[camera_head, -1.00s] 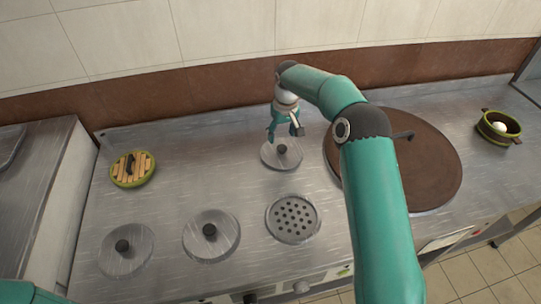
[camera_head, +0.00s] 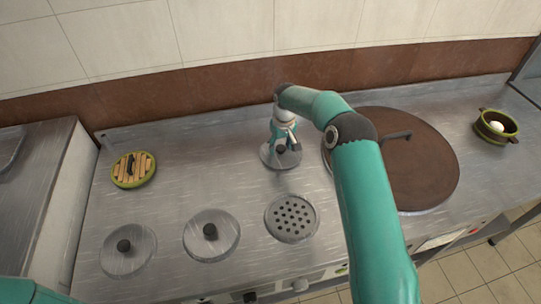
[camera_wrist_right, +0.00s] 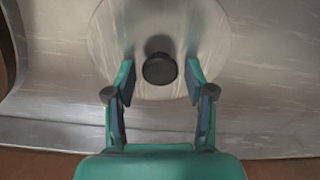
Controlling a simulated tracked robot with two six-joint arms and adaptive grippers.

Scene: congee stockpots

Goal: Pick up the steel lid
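A round steel lid (camera_head: 268,164) with a black knob lies flat at the back middle of the steel counter in the head view. My right gripper (camera_head: 284,148) is directly over this lid and partly hides it. In the right wrist view the same lid (camera_wrist_right: 211,35) shows its black knob (camera_wrist_right: 160,69) between the fingertips of my open right gripper (camera_wrist_right: 160,77). A gap shows on each side of the knob, so the fingers do not grip it. My left gripper is not in view.
Two similar steel lids (camera_head: 127,263) (camera_head: 225,240) and a perforated disc (camera_head: 291,219) lie in front. A large brown lid (camera_head: 432,165) is right of the gripper.

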